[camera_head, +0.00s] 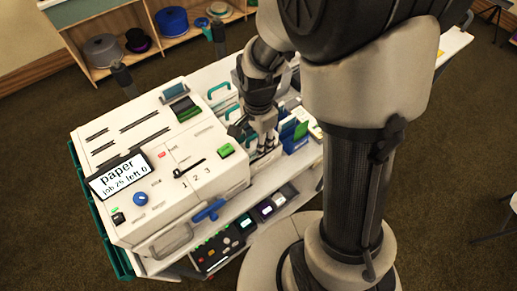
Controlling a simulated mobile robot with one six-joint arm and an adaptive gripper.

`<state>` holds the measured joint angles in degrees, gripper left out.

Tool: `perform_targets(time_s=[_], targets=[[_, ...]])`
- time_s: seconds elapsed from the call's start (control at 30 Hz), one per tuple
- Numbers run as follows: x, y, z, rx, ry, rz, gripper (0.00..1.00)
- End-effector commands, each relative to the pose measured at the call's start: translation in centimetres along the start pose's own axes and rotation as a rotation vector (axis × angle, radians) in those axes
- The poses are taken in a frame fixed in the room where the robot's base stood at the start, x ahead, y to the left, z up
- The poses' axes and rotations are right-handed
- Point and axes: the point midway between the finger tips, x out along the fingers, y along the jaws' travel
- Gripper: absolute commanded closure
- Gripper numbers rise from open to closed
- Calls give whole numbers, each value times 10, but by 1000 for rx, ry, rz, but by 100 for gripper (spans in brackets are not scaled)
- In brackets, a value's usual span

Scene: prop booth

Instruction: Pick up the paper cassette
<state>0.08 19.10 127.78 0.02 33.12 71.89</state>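A blue lever (209,211) sticks out from the machine's front. A wooden shelf (150,38) with hats stands at the back left. Brown carpet (458,150) is open on the right.

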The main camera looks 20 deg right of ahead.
Motion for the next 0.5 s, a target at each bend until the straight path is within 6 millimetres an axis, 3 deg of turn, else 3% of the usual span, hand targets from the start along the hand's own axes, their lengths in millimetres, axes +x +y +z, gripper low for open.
perform_targets(time_s=[0.5], targets=[[-10, -1, 0, 0, 1, -3, 100]])
